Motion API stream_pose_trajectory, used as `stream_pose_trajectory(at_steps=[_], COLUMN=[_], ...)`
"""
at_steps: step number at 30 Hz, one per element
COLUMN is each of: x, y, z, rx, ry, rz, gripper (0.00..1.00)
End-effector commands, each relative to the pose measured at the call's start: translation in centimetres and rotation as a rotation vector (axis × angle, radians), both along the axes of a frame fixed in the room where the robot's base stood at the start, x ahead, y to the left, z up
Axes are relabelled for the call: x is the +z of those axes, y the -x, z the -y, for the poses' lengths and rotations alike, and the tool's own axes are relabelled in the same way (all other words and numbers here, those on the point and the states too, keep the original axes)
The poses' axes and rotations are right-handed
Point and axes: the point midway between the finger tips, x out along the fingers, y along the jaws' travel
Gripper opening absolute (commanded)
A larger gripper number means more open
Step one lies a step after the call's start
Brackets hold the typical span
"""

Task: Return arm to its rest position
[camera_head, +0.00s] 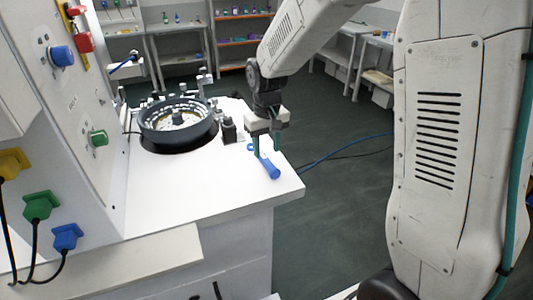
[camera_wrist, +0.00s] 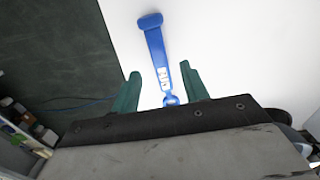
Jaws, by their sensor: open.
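My gripper (camera_head: 263,143) hangs over the right part of the white worktop, pointing down, with its green fingers apart. In the wrist view my gripper (camera_wrist: 161,88) shows two green fingertips with a gap between them. A blue tool (camera_head: 270,168) lies on the worktop just below and beside the fingers. In the wrist view the blue tool (camera_wrist: 155,45) lies on the white surface, its narrow ringed end between the fingers and its wide end pointing away. I cannot tell whether the fingers touch it.
The white worktop (camera_head: 190,205) carries a round black device (camera_head: 178,122) and a small black block (camera_head: 228,130). A panel with coloured plugs (camera_head: 62,56) stands on the left. Shelves (camera_head: 240,30) and tables stand at the back. Dark green floor lies open right of the worktop.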

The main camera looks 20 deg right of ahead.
Motion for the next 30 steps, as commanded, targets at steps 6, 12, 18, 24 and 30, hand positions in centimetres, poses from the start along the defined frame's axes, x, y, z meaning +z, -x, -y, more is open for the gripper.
stream_pose_trajectory(at_steps=[6,12,18,24,30], x=[3.6,4.7,3.8,6.7,10.0], y=[-0.1,0.0,2.7,10.0,17.8], z=[0.0,0.0,0.1,1.0,1.8], rx=[0.0,0.0,-0.007,-0.025,-0.048], ry=[0.0,0.0,0.005,0.01,0.009], rz=[0.002,0.0,-0.079,-0.125,-0.11], gripper=[0.45,0.45,0.45,0.45,0.45])
